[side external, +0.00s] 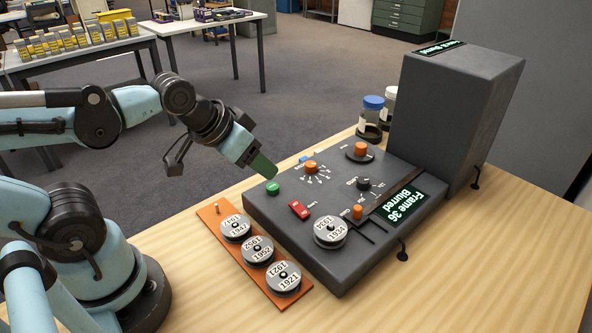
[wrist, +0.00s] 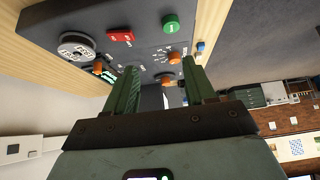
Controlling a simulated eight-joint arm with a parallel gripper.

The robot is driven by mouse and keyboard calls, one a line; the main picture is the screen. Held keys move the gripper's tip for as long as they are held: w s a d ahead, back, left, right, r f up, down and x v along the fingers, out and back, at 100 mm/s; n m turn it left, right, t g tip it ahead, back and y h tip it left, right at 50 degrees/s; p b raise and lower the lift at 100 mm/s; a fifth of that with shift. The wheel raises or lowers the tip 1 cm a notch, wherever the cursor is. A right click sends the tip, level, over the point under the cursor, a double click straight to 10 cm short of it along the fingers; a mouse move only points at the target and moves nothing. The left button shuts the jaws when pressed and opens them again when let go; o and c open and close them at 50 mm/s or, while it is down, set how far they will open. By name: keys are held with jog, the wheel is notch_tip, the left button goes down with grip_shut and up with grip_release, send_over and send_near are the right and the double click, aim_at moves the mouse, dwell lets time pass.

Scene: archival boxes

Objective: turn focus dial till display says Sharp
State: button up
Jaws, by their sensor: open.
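The dark control panel (side external: 285,215) lies on the wooden table. Its display (side external: 408,208) reads "Frame 36 Blurred". An orange knob with tick marks around it (side external: 310,167) sits near the panel's back-left part; it also shows in the wrist view (wrist: 174,56). Another orange knob on a black disc (side external: 361,150) is farther back, and a small black knob (side external: 363,184) is nearer the display. The labels are too small to tell which is the focus dial.
A green button (side external: 272,187), a red switch (side external: 299,209) and a film reel (side external: 330,232) are on the panel. An orange tray (side external: 220,209) with reels lies left. A tall dark box (side external: 450,115) and jars (side external: 372,115) stand behind. Air above the panel is free.

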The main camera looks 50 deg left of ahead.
notch_tip(320, 180, up, 3)
jog(key=n+g, duration=0.3)
jog(key=g, duration=0.4)
send_over(311, 164)
notch_tip(311, 164, down, 12)
jog(key=shift+a+r, duration=0.1)
jog(key=shift+r, duration=0.15)
dwell(0.3)
grip_shut()
